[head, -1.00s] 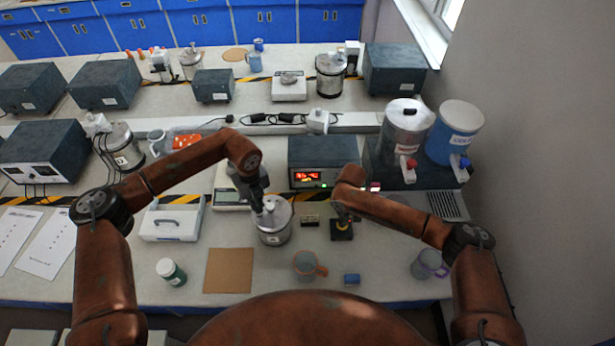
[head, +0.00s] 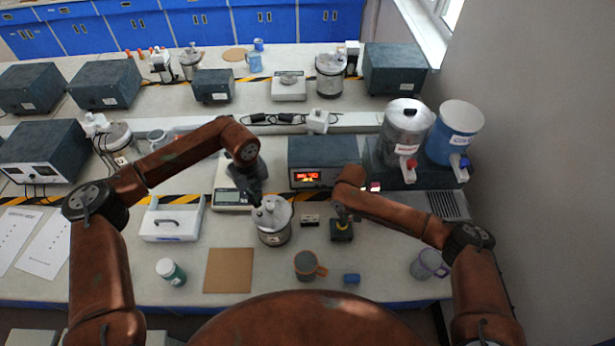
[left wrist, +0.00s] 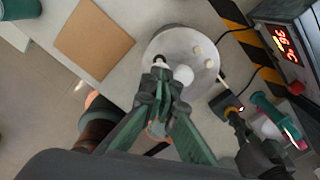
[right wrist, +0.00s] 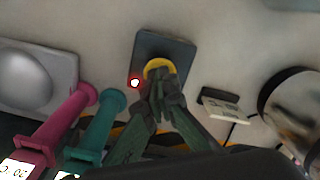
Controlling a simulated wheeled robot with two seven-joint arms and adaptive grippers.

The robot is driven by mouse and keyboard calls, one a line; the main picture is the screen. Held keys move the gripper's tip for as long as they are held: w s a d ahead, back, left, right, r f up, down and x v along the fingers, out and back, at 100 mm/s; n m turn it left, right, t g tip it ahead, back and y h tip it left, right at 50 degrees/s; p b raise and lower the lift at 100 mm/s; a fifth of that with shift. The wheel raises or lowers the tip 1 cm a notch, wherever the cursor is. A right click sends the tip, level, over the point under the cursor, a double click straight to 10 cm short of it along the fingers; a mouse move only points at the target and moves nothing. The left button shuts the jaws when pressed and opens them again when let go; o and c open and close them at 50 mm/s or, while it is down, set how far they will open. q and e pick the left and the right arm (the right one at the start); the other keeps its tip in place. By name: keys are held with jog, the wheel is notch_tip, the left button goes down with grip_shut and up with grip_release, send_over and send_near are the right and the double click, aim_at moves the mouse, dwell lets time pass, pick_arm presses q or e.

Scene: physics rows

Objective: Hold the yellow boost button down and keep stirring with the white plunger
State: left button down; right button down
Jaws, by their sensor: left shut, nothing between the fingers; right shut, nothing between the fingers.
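The white plunger (left wrist: 183,75) stands up from the lid of a metal calorimeter cup (head: 274,237). My left gripper (left wrist: 160,68) is shut and empty, its tips at the lid just beside the plunger knob; contact is unclear. In the head view my left gripper (head: 257,199) is above the cup's back left. The yellow boost button (right wrist: 160,65) sits on a small dark box (head: 342,236). My right gripper (right wrist: 160,82) is shut and empty, its tips over the button and hiding part of it. A red light (right wrist: 135,83) glows beside the button.
A heater unit (head: 322,152) with a red display stands behind. A scale (head: 230,200) is behind the cup, with cables running nearby.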

pick_arm(q)
jog(key=shift+f, duration=0.15)
dwell(0.4)
jog(key=shift+f, duration=1.85)
jog(key=shift+r, duration=2)
